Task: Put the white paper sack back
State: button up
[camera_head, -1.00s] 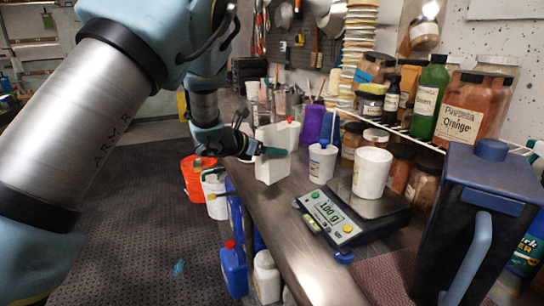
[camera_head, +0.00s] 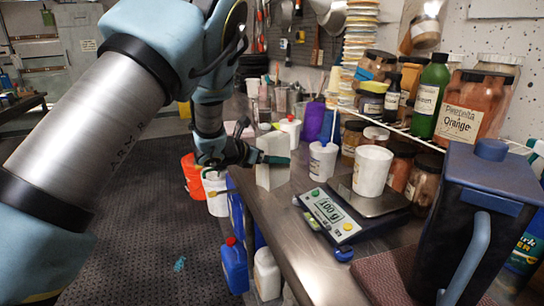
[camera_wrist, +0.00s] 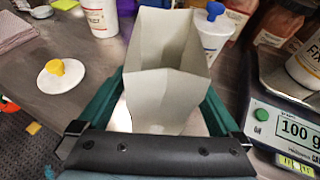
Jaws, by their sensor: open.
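The white paper sack (camera_head: 271,172) stands upright on the metal bench near its left edge. In the wrist view the sack (camera_wrist: 165,55) shows its open top and pale, apparently empty inside. My gripper (camera_head: 266,158) is open around the sack, with one green finger on each side of it. In the wrist view my gripper (camera_wrist: 165,95) has the sack between its spread fingers. Whether a finger still touches the paper I cannot tell. The sack's base is partly hidden behind the gripper's dark palm in the wrist view.
A scale (camera_head: 345,215) reading 100 g bears a white tub (camera_head: 372,172). A white pot with a blue knob (camera_head: 322,160) stands right of the sack. A lid with a yellow knob (camera_wrist: 62,76) lies on the bench. A dark blue jug (camera_head: 480,220) stands front right. Jars crowd the back.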

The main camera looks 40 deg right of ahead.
jog(key=shift+r, duration=0.1)
jog(key=b+v, duration=0.3)
jog(key=v, duration=0.9)
jog(key=shift+a, duration=0.1)
jog(key=w+a+f+n+t+y, duration=0.1)
jog(key=w+a+n+t+y, duration=0.15)
jog(key=w+a+n, duration=0.4)
jog(key=w+a+f+n+t+y, duration=0.1)
jog(key=w+a+n+t+y, duration=0.2)
jog(key=a+n, duration=0.7)
jog(key=w+a+f+n+t+y, duration=0.1)
jog(key=w+a+n+t+y, duration=0.15)
jog(key=w+a+n, duration=0.5)
jog(key=s+a+f+n+g+y, duration=0.15)
jog(key=s+a+n, duration=0.25)
jog(key=a+n, duration=0.4)
jog(key=s+a+f+n+g+y, duration=0.1)
jog(key=s+a+n+y, duration=0.25)
jog(key=a+n, duration=0.5)
jog(key=s+a+f+n+g, duration=0.1)
jog(key=s+a+n+g, duration=0.1)
jog(key=s+n, duration=0.4)
jog(key=s+a+f+n+g, duration=0.1)
jog(key=s+a+n+g, duration=0.1)
jog(key=s+a+n, duration=0.3)
jog(key=shift+s+n, duration=0.4)
jog(key=shift+n, duration=0.25)
